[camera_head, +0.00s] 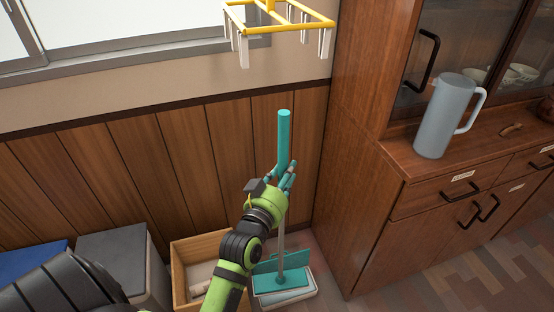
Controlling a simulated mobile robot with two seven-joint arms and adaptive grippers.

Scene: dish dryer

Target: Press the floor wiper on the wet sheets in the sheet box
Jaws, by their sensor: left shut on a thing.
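The floor wiper (284,135) has a teal handle, a thin grey pole and a flat teal head near the floor. My left gripper (287,178) is shut around the lower part of the teal handle, and the wiper stands nearly upright. The wiper head (291,278) is over the sheet box (306,292), a low whitish box with a teal lid (285,259) tilted up behind. I cannot tell whether the head touches the sheets; the sheets are hidden under it. My right gripper is not in view.
A wooden crate (177,272) holding pale items stands just left of the sheet box. A grey bin (113,247) and a blue-lidded bin (35,259) are further left. The wooden cabinet (372,225) rises close on the right, with a grey pitcher (444,115) on it. A yellow hanger (278,27) hangs above.

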